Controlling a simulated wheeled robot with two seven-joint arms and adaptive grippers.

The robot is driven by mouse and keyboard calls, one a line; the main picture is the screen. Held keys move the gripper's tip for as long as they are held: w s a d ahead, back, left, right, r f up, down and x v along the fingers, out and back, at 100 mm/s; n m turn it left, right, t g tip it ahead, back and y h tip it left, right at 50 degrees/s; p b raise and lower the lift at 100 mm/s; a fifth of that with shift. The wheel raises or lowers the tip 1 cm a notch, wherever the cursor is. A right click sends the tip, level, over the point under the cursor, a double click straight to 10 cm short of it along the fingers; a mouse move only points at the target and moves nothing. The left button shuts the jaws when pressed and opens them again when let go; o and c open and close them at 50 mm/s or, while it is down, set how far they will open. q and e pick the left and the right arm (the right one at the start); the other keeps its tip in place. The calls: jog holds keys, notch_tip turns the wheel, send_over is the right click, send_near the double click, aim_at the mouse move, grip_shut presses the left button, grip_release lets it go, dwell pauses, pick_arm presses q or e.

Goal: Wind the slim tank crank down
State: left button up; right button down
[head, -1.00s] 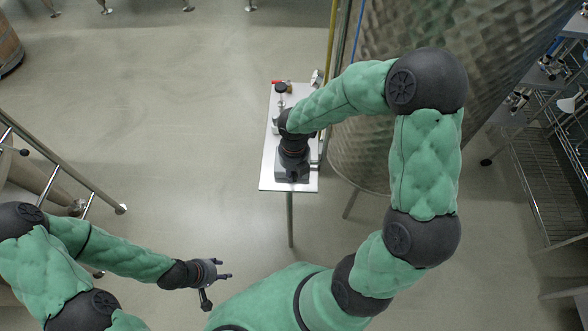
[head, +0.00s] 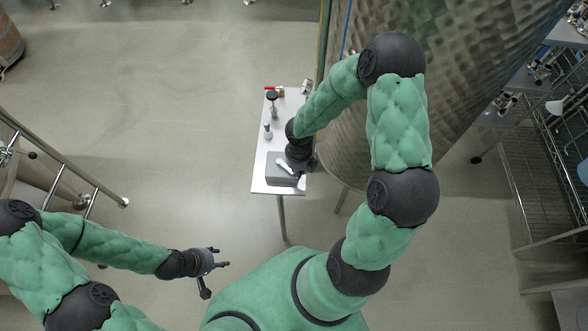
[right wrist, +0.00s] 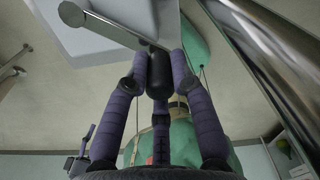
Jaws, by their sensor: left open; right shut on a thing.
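The slim tank crank shows in the right wrist view as a slim metal arm (right wrist: 112,31) with a black cylindrical handle (right wrist: 157,78). My right gripper (right wrist: 159,58) is shut around that handle, with fingers on both sides and one below. In the head view, my right wrist is at the right edge of a small table, beside the large dimpled steel tank (head: 450,60); it hides the fingers and the handle there. My left gripper (head: 219,257) is open and empty, over bare floor at the lower left of the table.
The small white table (head: 263,160) carries a grey box (head: 281,179) and several small items at its far end. A shiny steel bar (right wrist: 265,65) runs close on the right in the wrist view. Railing (head: 90,175) stands left, wire racks (head: 545,170) right. Floor left of the table is clear.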

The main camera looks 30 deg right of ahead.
jog(key=shift+w+d+p, duration=0.15)
jog(key=shift+d+p, duration=0.25)
jog(key=shift+d, duration=0.1)
jog(key=c, duration=1.1)
grip_release()
jog(key=shift+o, duration=0.2)
notch_tip(320, 180, up, 12)
